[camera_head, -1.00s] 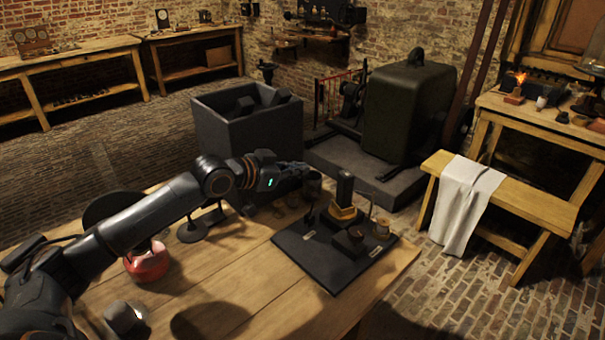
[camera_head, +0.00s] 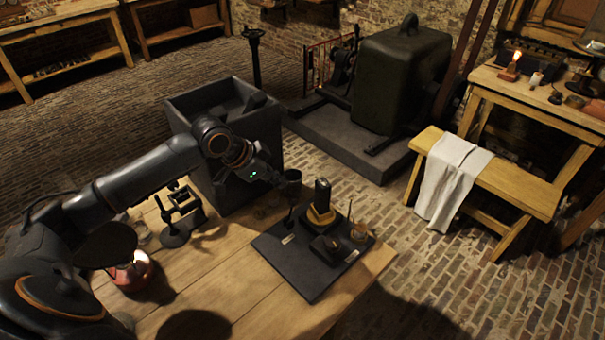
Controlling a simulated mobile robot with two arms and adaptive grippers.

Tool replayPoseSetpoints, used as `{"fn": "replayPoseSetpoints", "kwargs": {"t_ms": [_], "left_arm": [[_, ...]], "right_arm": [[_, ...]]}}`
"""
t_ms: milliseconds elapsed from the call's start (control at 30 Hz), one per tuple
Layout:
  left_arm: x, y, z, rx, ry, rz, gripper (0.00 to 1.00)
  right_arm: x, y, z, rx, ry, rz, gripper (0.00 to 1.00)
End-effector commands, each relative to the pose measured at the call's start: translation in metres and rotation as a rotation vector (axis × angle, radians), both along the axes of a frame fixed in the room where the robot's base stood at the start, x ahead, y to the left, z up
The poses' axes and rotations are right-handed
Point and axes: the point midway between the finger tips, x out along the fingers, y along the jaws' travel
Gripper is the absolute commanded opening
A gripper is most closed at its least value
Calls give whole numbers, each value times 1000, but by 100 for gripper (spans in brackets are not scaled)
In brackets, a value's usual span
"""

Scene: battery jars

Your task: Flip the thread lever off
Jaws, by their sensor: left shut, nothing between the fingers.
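A dark board (camera_head: 300,279) lies on the near wooden table. A thin dark upright piece (camera_head: 290,214), possibly the thread lever, stands at its left side behind a small pale label (camera_head: 288,239). A black block on a yellowish base (camera_head: 321,206) stands at the back of the board. A low dark block (camera_head: 326,248) and a small amber-coloured cup (camera_head: 359,232) with a thin rod are to the right. My left gripper (camera_head: 282,182) is shut and empty, above the board's back left edge near the upright piece; contact cannot be told. My right gripper is out of view.
A dark cup-like thing (camera_head: 293,176) shows beside the gripper. A black stand (camera_head: 174,232) and a red lamp-like thing (camera_head: 131,272) are under and beside my left arm. A grey open bin (camera_head: 262,137) stands behind the table. The table's front (camera_head: 270,308) is clear.

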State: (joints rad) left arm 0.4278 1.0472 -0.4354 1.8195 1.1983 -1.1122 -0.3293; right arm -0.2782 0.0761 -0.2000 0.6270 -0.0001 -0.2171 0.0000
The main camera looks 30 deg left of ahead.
Motion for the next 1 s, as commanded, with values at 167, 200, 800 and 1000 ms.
{"fn": "replayPoseSetpoints", "kwargs": {"t_ms": [167, 200, 800, 1000], "left_arm": [[-3, 0, -1, 6, 14, -8, 0], [-3, 0, -1, 6, 14, -8, 0], [27, -20, -50, 1, 13, -5, 0], [41, -28, -73, 3, 12, -5, 0]], "right_arm": [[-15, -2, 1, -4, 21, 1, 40], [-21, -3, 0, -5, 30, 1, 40], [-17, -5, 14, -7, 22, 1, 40], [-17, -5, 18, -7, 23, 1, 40]]}}
